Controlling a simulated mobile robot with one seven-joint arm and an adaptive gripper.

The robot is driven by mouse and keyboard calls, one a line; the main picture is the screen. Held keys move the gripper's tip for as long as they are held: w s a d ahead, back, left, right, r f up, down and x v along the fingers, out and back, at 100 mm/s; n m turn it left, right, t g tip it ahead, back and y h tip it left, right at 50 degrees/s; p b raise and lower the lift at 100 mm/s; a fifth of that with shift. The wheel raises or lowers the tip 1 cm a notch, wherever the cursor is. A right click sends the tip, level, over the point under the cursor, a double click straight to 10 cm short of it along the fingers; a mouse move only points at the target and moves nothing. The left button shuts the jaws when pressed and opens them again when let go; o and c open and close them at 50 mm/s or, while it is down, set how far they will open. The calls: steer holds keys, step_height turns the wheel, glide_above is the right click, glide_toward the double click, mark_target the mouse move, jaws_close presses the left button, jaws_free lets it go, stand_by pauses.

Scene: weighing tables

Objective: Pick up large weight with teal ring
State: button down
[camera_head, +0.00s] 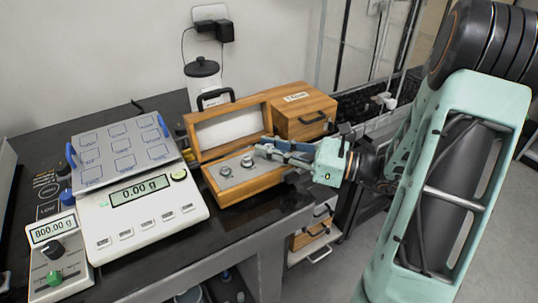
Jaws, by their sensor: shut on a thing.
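An open wooden weight case (243,190) stands on the dark table with its lid raised and a white lining inside. Two metal weights sit in its grey insert: a front-left one (225,172) and another (247,160) to its right. My gripper (265,148) reaches in from the right, low over the right part of the insert. It is shut on a weight that its fingers mostly hide. I cannot make out a teal ring at this size, nor whether the held weight touches the insert.
A scale reading 0.00 g (148,222) stands left of the case, with a grid-marked plate (125,150) above it. A small unit reading 800.00 g (58,255) is at far left. A closed wooden box (303,112) and a dark-lidded container (203,72) stand behind.

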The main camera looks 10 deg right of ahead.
stand_by(0.4)
steer(key=shift+r+p, duration=0.75)
steer(key=shift+r, duration=0.05)
steer(key=s+a+r+p, duration=0.3)
steer(key=s+r+p, duration=0.6)
steer(key=p, duration=0.3)
steer(key=shift+r, duration=0.6)
steer(key=shift+p, duration=0.85)
